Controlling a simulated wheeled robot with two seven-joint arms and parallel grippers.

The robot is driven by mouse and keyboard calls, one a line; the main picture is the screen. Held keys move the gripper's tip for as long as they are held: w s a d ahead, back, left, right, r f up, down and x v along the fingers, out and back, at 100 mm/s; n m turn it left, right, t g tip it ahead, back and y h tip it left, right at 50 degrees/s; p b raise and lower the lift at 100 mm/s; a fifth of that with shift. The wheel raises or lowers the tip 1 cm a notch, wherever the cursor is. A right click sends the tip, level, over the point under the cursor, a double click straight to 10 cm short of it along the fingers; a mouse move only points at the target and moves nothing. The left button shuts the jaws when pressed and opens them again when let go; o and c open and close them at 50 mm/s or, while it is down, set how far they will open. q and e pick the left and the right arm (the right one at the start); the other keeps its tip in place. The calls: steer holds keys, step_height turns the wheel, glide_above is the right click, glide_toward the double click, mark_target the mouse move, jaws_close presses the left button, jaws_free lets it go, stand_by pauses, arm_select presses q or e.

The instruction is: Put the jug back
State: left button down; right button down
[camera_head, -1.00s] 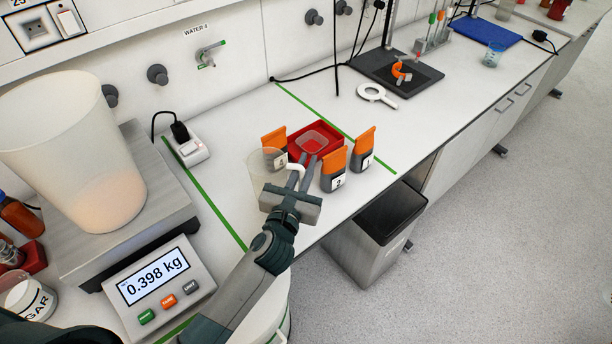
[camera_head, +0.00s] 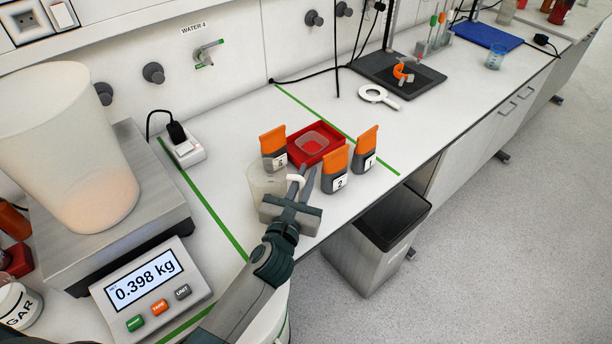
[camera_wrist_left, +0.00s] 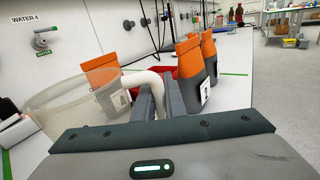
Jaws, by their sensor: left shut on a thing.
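The clear jug (camera_head: 264,184) is at the left side of my left gripper (camera_head: 301,175), low over or on the white bench; I cannot tell if it touches. My left gripper is shut on the jug's white handle. In the left wrist view the jug (camera_wrist_left: 75,108) is to the left, its handle (camera_wrist_left: 145,80) running into the fingers (camera_wrist_left: 158,95). It looks upright or nearly so. The right gripper is not in view.
Orange-and-grey pouches (camera_head: 274,148) (camera_head: 335,168) (camera_head: 365,150) stand close around a red tray (camera_head: 327,153) holding a clear container. A scale (camera_head: 60,254) bears a large beaker (camera_head: 68,150) at left. A bin (camera_head: 370,245) stands below the bench edge.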

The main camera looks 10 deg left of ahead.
mark_target(278, 191)
arm_select(q)
steer(key=c, duration=1.8)
jaws_free()
steer(key=shift+f, duration=0.1)
steer(key=shift+s, duration=0.1)
steer(key=s+b, duration=0.1)
steer(key=s, duration=0.6)
steer(key=s+b, duration=0.1)
steer(key=s, duration=0.2)
steer(key=shift+s+a+b, duration=0.35)
steer(key=shift+s, duration=0.05)
steer(key=shift+s+r, duration=0.2)
steer(key=shift+s, duration=0.3)
